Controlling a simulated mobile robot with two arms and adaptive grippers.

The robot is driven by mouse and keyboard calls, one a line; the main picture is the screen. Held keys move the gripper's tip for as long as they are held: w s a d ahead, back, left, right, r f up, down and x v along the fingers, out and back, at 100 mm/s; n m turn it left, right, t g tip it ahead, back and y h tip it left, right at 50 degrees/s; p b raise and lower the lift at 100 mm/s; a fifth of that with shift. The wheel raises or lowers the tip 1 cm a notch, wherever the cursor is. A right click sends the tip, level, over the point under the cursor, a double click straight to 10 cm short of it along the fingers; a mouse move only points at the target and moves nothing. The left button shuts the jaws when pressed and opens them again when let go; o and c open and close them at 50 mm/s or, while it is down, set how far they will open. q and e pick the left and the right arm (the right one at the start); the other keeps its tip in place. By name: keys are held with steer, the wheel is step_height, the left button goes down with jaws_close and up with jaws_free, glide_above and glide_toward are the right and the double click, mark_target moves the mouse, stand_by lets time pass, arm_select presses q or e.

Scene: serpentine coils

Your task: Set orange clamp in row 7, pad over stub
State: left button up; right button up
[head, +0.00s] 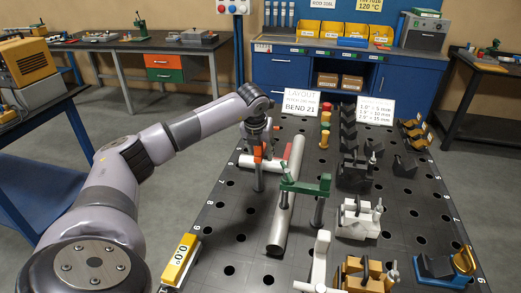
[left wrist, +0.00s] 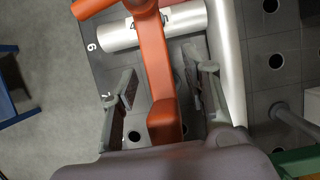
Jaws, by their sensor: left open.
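The orange clamp (head: 258,153) stands beside the silver pipe, largely hidden by my gripper in the head view. In the left wrist view the orange clamp (left wrist: 158,70) has its arm crossing above a short pipe stub (left wrist: 120,37) with a dark mark. The number 6 shows left of the stub and what seems a 7 lower down. My left gripper (head: 258,135) is above the clamp, pointing down. In the left wrist view its fingers (left wrist: 168,88) are spread on both sides of the clamp body, with gaps to it. My right gripper does not show.
The long silver pipe (head: 289,195) runs along the dark perforated table (head: 215,240). A green clamp (head: 305,186) reaches over it. A yellow level (head: 181,261) lies at the left edge. White clamps, V-blocks and other fixtures crowd the right side.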

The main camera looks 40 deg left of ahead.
arm_select(q)
steer(key=v, duration=1.1)
steer(key=shift+s+r, duration=0.15)
steer(key=shift+r, duration=0.2)
